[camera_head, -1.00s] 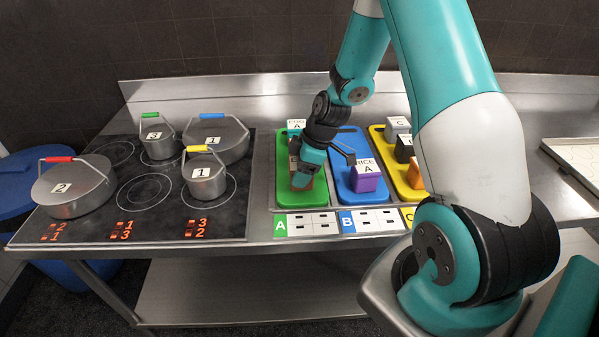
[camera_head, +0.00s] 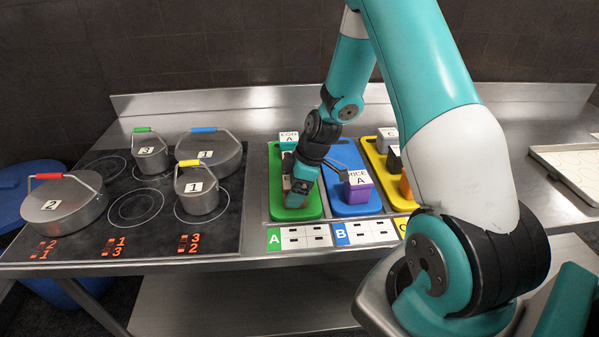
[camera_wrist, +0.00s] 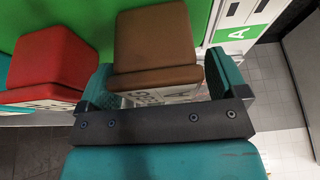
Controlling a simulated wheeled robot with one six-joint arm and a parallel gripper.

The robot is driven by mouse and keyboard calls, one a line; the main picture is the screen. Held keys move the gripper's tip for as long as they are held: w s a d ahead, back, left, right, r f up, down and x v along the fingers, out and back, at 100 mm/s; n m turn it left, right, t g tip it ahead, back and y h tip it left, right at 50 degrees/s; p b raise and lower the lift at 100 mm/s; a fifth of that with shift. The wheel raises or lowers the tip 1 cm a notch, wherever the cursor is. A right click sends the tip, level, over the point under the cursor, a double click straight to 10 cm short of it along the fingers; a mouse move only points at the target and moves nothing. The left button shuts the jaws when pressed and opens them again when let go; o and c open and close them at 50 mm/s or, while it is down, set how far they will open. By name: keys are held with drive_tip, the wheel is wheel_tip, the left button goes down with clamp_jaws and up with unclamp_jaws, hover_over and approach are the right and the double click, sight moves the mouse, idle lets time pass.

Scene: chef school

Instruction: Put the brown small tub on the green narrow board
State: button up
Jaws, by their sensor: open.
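The green narrow board (camera_head: 312,208) lies at the left of three coloured boards on the counter. My gripper (camera_head: 296,190) is low over its front part. In the wrist view the brown small tub (camera_wrist: 154,37) stands on the green board (camera_wrist: 97,16), between the two open fingers of my gripper (camera_wrist: 160,88). A gap shows between tub and fingers on the right; on the left they look very close. A red tub (camera_wrist: 50,57) stands beside the left finger. In the head view my gripper mostly hides the brown tub.
A teal tub (camera_head: 288,138) sits at the back of the green board. The blue board (camera_head: 352,208) holds a purple tub (camera_head: 358,190). The yellow board (camera_head: 372,156) carries several tubs. Lidded pots (camera_head: 62,205) stand on the cooktop at left.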

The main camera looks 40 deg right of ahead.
drive_tip(key=b+v, duration=0.2)
drive_tip(key=v, duration=0.9)
drive_tip(key=s+a+r+m, duration=0.1)
drive_tip(key=s+a+r, duration=0.15)
drive_tip(key=a, duration=0.45)
drive_tip(key=s+a+r, duration=0.2)
drive_tip(key=a+r, duration=0.2)
drive_tip(key=a, duration=0.2)
drive_tip(key=s+a+r+m+g, duration=0.1)
drive_tip(key=s+a+r, duration=0.1)
drive_tip(key=s+a, duration=0.4)
drive_tip(key=s+a+r+m+g, duration=0.1)
drive_tip(key=s+a+r+m, duration=0.1)
drive_tip(key=s+a, duration=0.4)
drive_tip(key=s, duration=0.4)
drive_tip(key=shift+a+r+y, duration=0.2)
drive_tip(key=shift+r+y, duration=0.1)
drive_tip(key=shift+r, duration=0.05)
drive_tip(key=shift+w+d, duration=0.1)
